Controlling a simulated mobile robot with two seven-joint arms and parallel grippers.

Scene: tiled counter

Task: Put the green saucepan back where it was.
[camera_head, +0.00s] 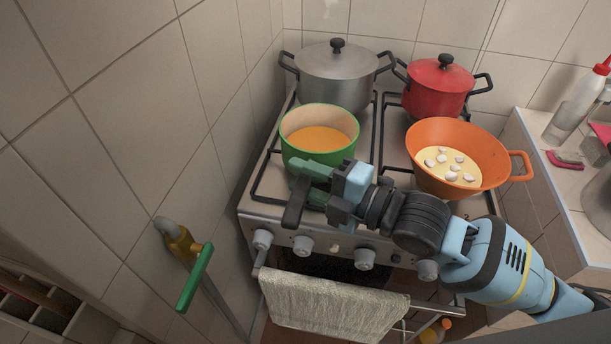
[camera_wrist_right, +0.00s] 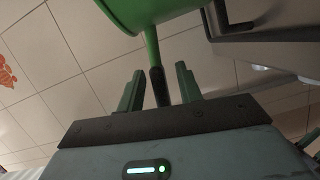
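The green saucepan (camera_head: 289,158) has a cream inside and orange soup in it. It stands at the front left of the stove; I cannot tell whether it rests fully on the grate. Its green handle with a dark end shows in the right wrist view (camera_wrist_right: 155,50). My right gripper (camera_head: 306,178) is at the front of the saucepan. In the right wrist view, my right gripper's two green fingers (camera_wrist_right: 158,88) stand on either side of the handle, with gaps visible. My left gripper is not in view.
A grey lidded pot (camera_head: 338,75) and a red lidded pot (camera_head: 436,88) stand behind. An orange pan (camera_head: 480,150) with pale rounds is at the front right. A tiled wall (camera_head: 150,120) is close on the left. A towel (camera_head: 330,308) hangs on the oven rail.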

